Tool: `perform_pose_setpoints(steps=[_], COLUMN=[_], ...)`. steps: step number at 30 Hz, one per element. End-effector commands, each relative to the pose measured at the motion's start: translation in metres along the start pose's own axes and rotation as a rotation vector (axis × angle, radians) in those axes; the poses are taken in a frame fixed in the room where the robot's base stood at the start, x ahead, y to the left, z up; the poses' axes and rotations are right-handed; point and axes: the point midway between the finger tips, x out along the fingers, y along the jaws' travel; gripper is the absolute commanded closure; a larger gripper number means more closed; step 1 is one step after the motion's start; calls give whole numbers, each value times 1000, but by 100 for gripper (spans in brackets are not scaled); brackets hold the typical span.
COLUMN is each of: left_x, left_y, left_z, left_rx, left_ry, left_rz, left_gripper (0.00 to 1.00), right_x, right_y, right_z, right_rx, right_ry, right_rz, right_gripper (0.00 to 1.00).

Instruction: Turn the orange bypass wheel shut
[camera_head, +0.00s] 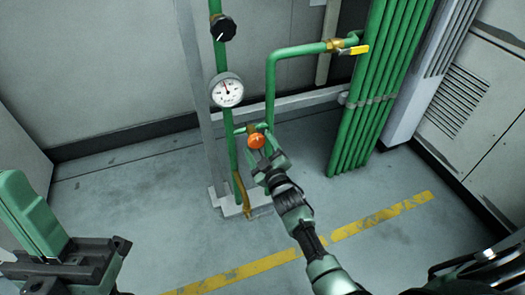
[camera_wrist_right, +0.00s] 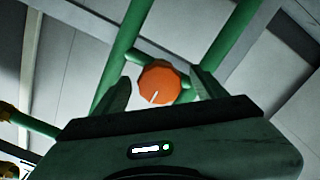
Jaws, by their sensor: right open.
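The orange bypass wheel (camera_head: 256,140) sits on a short green branch between the upright pipe and the looped pipe. It also shows in the right wrist view (camera_wrist_right: 163,80), faceted, with a white mark pointing down and slightly left. My right gripper (camera_head: 264,158) is open, right at the wheel in the head view. In the right wrist view its fingers (camera_wrist_right: 161,88) stand on either side of the wheel, with gaps visible; I cannot tell how deep the wheel lies between them. My left gripper (camera_head: 105,258) is at the lower left, far from the wheel; its jaw opening is unclear.
A round gauge (camera_head: 227,90) and a black knob (camera_head: 223,28) sit on the upright pipe above the wheel. A yellow-handled valve (camera_head: 353,50) is at upper right, beside a bank of green pipes (camera_head: 365,120). The floor around the yellow line (camera_head: 380,216) is clear.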

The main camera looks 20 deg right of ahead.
Motion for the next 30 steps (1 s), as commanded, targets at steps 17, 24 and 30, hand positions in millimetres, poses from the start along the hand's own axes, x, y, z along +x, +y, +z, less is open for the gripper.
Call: perform_pose_setpoints(steps=[17, 24, 30], left_x=[-8, -11, -11], left_y=[-9, -10, -10], left_z=[90, 96, 96], left_rx=[28, 30, 30], left_ry=[-483, -516, -514], left_rz=[-9, -9, -9], left_gripper=[100, 100, 100], right_x=[-64, -68, -67], right_y=[0, 0, 0], right_z=[0, 0, 0], right_rx=[1, 1, 1], right_ry=[-3, -2, -2], right_rz=[-1, -1, -1], right_gripper=[29, 29, 29])
